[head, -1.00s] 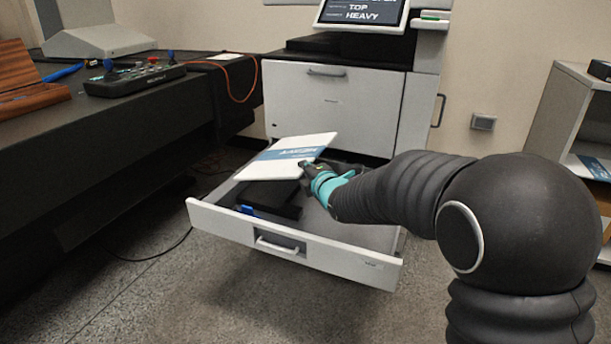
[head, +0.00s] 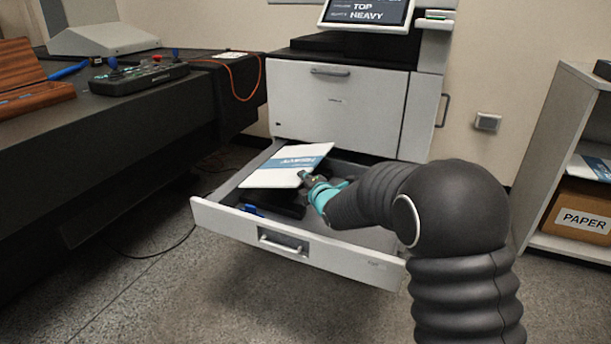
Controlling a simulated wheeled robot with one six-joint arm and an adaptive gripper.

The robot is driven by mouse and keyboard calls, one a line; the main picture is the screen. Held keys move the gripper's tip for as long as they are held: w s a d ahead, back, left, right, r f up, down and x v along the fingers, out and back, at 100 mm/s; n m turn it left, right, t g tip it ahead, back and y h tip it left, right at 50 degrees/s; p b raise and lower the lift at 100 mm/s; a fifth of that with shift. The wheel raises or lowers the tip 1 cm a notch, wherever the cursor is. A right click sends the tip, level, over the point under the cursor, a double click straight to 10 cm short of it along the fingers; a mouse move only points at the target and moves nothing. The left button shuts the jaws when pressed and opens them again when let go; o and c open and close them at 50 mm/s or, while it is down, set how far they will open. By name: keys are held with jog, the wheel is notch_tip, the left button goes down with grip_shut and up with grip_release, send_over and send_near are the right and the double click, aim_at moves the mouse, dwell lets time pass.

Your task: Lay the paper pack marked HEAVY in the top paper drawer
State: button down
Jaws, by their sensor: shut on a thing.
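The white paper pack with a blue HEAVY band (head: 270,178) is over the left part of the open paper drawer (head: 340,261). It is tilted and appears above the dark drawer floor; whether its far edge touches the drawer cannot be told. My gripper (head: 306,179) is shut on the pack's right near edge. My arm comes in from the right and hides part of the drawer's right side. The drawer is pulled out of the white printer (head: 335,105). The printer's screen (head: 367,11) reads TOP and HEAVY.
A blue guide (head: 250,209) stands inside the drawer near its front. A dark table (head: 110,120) with a control box (head: 138,78) is at the left. A shelf (head: 575,110) with a PAPER box (head: 583,217) is at the right. Floor is free in front.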

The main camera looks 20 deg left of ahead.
aim_at(300, 206)
jog(key=shift+w+a+f+b, duration=0.2)
jog(key=shift+f+b, duration=0.25)
jog(key=shift+f, duration=0.15)
jog(key=shift+w+a+f+b, duration=0.1)
jog(key=shift+a+f+b, duration=0.1)
jog(key=shift+f+b, duration=0.3)
jog(key=shift+w+a+f, duration=0.15)
jog(key=shift+a+f, duration=0.1)
jog(key=shift+f, duration=0.35)
jog(key=shift+w+a+f, duration=0.15)
jog(key=shift+a+f, duration=0.1)
jog(key=shift+f, duration=0.3)
jog(key=c, duration=1.3)
grip_release()
jog(key=o, duration=0.6)
jog(key=shift+f, duration=0.15)
